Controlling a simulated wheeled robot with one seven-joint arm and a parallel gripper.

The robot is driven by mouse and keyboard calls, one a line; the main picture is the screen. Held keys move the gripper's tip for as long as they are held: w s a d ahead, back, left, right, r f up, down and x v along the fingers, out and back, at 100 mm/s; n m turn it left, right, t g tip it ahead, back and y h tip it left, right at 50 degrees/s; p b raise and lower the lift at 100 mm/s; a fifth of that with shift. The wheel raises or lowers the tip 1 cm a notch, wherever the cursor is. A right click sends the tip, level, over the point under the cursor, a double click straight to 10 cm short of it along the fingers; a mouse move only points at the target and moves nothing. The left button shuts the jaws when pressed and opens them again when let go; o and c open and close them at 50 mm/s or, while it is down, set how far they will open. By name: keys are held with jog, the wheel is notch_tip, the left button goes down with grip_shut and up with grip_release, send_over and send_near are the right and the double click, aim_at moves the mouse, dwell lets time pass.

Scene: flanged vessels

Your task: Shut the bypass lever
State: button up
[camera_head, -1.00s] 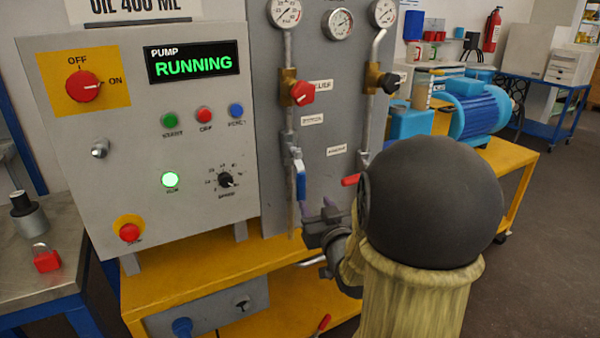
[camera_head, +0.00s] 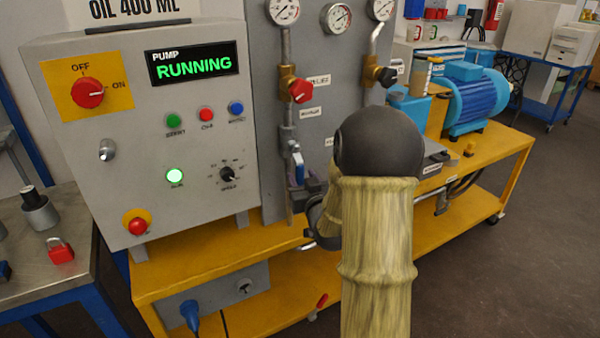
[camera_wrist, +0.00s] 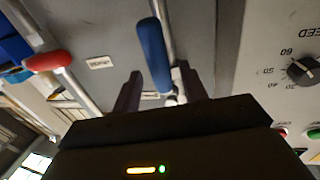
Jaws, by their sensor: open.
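A blue-handled lever (camera_head: 299,166) is on the left vertical pipe of the grey panel, its handle lying roughly along the pipe. In the wrist view the blue lever (camera_wrist: 154,55) stands between the two dark fingers of my gripper (camera_wrist: 161,88), which are open on either side of it. Contact cannot be told. A red-handled lever (camera_wrist: 48,61) is on another pipe to the left in the wrist view; in the head view my arm hides it. The labels are too small to read surely, so which lever is the bypass is unclear. In the head view my gripper (camera_head: 306,192) is partly hidden by my arm.
The control box (camera_head: 150,150) with its lit RUNNING display stands close left of the levers. A red knob (camera_head: 301,91) and a black knob (camera_head: 387,77) sit above on the pipes. A yellow bench (camera_head: 215,262) lies below, with a blue motor (camera_head: 476,102) to the right.

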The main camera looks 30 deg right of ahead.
jog(key=shift+w+d, duration=0.15)
jog(key=shift+w, duration=1.1)
grip_shut()
